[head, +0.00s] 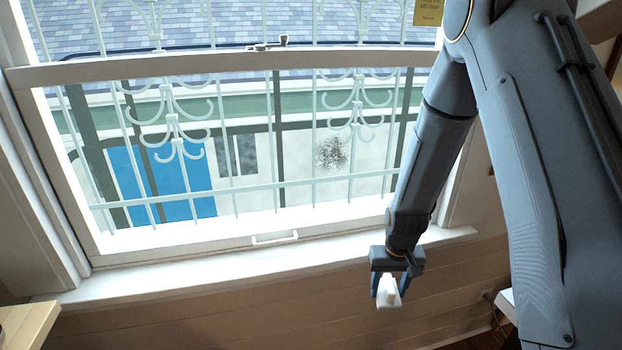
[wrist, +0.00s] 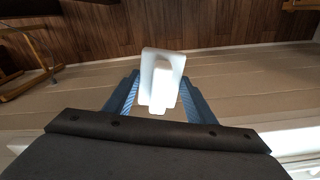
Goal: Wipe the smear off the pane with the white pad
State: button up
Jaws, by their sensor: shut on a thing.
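The window pane (head: 235,190) fills the left and middle of the head view, in a white frame with bars behind it. A dark speckled smear (head: 331,152) shows on the lower pane, right of its middle. My gripper (head: 388,287) is below the sill, at the right end of the window. It is shut on the white pad (head: 387,299). In the wrist view the pad (wrist: 162,72) sits between the blue fingers of my gripper (wrist: 157,97). The pad is apart from the pane.
The white sill (head: 200,283) runs under the window, and a small handle (head: 274,237) sticks out from the lower sash rail. A wooden surface (head: 25,325) is at the lower left. A yellow note (head: 429,12) is at the top right.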

aim_at(338, 159)
jog(key=w+a+r+n+t+y+p, duration=0.2)
jog(key=w+a+r+t, duration=0.9)
jog(key=w+r, duration=0.1)
jog(key=s+a+r+n+t+y+p, duration=0.1)
jog(key=a+r+t+y, duration=0.35)
jog(key=r, duration=0.95)
jog(key=shift+t+h, duration=0.45)
jog(key=shift+h, duration=0.3)
jog(key=shift+w+a+r+b, duration=0.1)
jog(key=shift+w+a, duration=0.5)
jog(key=shift+w, duration=0.3)
jog(key=shift+w+a+b, duration=0.15)
jog(key=shift+w+a, duration=0.45)
jog(key=shift+w, duration=0.35)
jog(key=shift+w+a+r+b, duration=0.1)
jog(key=shift+w+a, duration=0.5)
jog(key=shift+w, duration=0.3)
jog(key=shift+b+x, duration=0.4)
jog(key=shift+x, duration=0.6)
jog(key=shift+w+d+f+b, duration=0.1)
jog(key=shift+w+d+b, duration=0.1)
jog(key=shift+d, duration=0.7)
jog(key=shift+w+d+b, duration=0.15)
jog(key=shift+d, duration=0.75)
jog(key=shift+w+d+b, duration=0.25)
jog(key=shift+w+d, duration=0.05)
jog(key=shift+d, duration=0.55)
jog(key=shift+w+d+b, duration=0.2)
jog(key=shift+w+d, duration=0.15)
jog(key=shift+d, duration=0.55)
